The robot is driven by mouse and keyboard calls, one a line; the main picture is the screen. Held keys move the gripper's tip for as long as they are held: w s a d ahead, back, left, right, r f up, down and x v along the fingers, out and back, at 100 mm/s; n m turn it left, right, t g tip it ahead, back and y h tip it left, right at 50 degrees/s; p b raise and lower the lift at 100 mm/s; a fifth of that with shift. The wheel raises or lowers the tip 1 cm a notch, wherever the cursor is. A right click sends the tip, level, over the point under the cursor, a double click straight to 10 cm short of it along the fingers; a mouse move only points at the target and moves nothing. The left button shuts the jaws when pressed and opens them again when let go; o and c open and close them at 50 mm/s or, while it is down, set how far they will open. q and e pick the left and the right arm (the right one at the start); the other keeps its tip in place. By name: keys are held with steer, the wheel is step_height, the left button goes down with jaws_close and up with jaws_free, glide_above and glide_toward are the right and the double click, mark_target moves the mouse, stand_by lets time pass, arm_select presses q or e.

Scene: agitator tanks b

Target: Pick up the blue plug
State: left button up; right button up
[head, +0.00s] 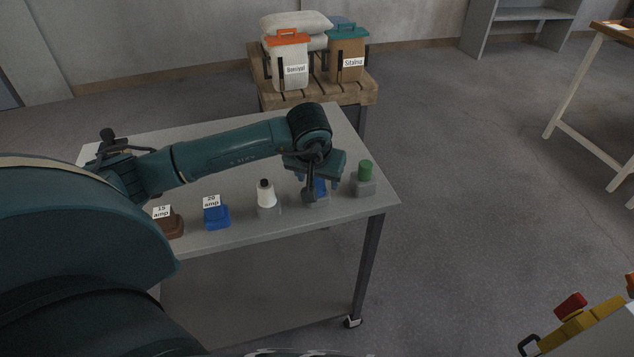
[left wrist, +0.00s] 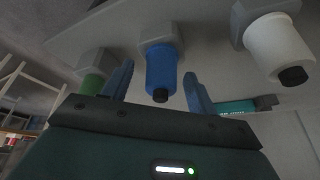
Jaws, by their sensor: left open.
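The blue plug (head: 320,185) stands on a grey base on the grey table, partly hidden by my left gripper in the head view. In the left wrist view the blue plug (left wrist: 161,72) shows whole, with a dark tip and a grey base. My left gripper (head: 314,190) is at the plug. In the left wrist view my left gripper (left wrist: 158,88) is open, with one blue finger on each side of the plug. Gaps show between the fingers and the plug. My right gripper is not in view.
A green plug (head: 365,170) stands right of the blue plug and a white one (head: 265,194) left of it, both on grey bases. A blue "20 amp" block (head: 216,216) and a brown "15 amp" block (head: 170,224) sit further left. The table's front right corner (head: 385,204) is bare.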

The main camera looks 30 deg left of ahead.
arm_select(q)
jaws_close()
stand_by(0.6)
